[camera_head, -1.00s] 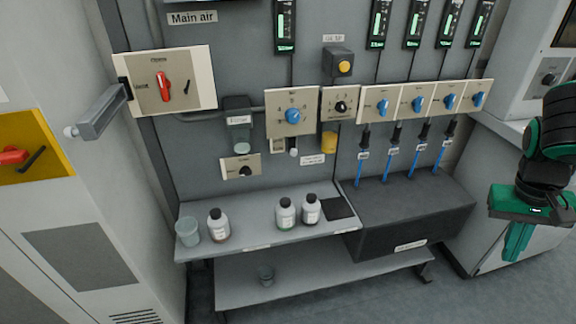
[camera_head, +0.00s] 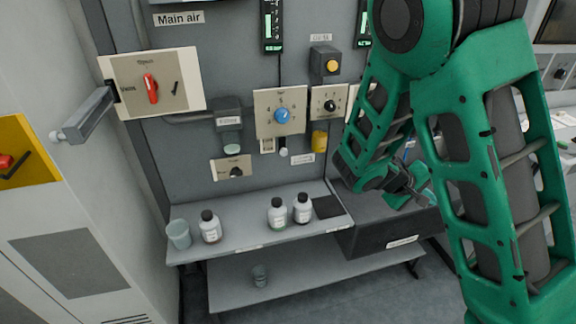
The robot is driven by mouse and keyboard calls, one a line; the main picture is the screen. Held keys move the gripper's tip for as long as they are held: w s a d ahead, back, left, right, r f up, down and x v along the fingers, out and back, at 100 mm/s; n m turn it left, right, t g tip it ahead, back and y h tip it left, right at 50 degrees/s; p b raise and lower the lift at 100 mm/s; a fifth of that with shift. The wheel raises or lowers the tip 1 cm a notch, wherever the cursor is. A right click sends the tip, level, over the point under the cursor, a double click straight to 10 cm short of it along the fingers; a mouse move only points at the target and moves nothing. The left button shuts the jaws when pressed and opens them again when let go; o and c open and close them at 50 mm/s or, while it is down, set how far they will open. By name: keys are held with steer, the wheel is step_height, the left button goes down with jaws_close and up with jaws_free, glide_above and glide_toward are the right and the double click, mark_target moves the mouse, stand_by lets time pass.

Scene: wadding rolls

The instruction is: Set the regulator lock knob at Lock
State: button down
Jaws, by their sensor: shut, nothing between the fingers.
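The panel labels are too small to read, so I cannot tell for sure which knob is the regulator lock knob. One black knob (camera_head: 330,105) sits on a beige plate right of a blue knob (camera_head: 282,115). Another black knob (camera_head: 236,172) sits on a small plate lower left, with its lower part dark. My gripper (camera_head: 412,192) shows small beyond my green arm, over the dark box at the right of the bench. It is shut and empty, apart from both black knobs. My arm partly hides it.
A red knob (camera_head: 151,88) and a protruding grey handle (camera_head: 84,115) are at the left. Bottles (camera_head: 277,214) and a cup (camera_head: 179,234) stand on the bench shelf (camera_head: 255,238). A yellow button (camera_head: 332,66) is above the plates. My arm hides the right part of the panel.

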steer(key=w+a+n+t+h, duration=0.1)
steer(key=w+a+n+t, duration=0.45)
steer(key=a, duration=0.25)
steer(key=n+t+y, duration=1.1)
steer(key=n+y, duration=0.2)
steer(key=n, duration=0.5)
glide_toward(284, 152)
steer(key=s+a+f, duration=0.4)
steer(key=a+f, duration=0.1)
steer(key=shift+w, duration=0.2)
steer(key=shift+w, duration=0.1)
steer(key=w+d+r, duration=0.2)
steer(key=w+r, duration=0.2)
steer(key=w, duration=0.6)
steer(key=shift+w, duration=0.3)
